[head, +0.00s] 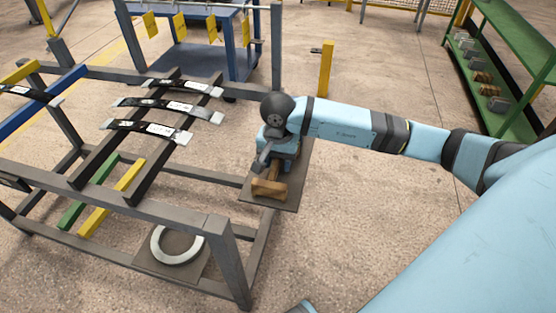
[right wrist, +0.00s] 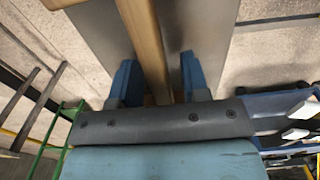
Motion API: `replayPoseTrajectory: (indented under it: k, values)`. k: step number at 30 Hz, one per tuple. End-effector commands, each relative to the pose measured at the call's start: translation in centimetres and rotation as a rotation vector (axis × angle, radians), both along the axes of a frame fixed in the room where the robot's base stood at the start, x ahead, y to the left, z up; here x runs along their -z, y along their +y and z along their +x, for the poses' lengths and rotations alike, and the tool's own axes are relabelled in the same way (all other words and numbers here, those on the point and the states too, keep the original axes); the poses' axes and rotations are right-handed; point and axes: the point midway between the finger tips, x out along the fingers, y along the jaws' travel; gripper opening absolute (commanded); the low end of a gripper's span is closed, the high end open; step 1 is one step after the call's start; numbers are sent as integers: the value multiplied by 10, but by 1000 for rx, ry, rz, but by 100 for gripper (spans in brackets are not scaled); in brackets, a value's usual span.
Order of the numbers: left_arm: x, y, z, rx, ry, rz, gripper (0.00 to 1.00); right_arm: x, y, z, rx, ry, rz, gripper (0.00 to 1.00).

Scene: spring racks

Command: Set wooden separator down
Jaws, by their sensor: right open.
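The wooden separator (head: 270,188) is a brown wooden piece resting on a small grey plate (head: 288,200) at the right side of the rack. In the right wrist view the separator (right wrist: 146,45) runs as a bar between the two blue fingers. My right gripper (head: 268,163) is directly over the separator at the plate. In the right wrist view its fingers (right wrist: 157,78) stand apart, with a visible gap between the bar and the right finger. The far end of the separator is hidden by the gripper body. My left gripper is not in view.
A grey metal rack (head: 185,205) holds several black leaf springs (head: 150,130) on sloping bars. A pale ring (head: 177,245) lies on its lower plate. A yellow post (head: 326,68) stands behind my right arm. A green shelf (head: 500,75) with several parts is at the right.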

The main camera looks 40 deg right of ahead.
Motion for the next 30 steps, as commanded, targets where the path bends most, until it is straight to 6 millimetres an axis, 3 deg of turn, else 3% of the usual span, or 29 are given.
replayPoseTrajectory:
  k: [5,18,24,30]
  values:
    - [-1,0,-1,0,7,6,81,-20,0,1,-1,-5,-1,42]
    - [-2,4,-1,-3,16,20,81,-107,0,0,0,-2,-1,42]
    - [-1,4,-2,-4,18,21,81,-121,0,0,0,1,-1,42]
    - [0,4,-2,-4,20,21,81,-123,0,0,0,1,-1,42]
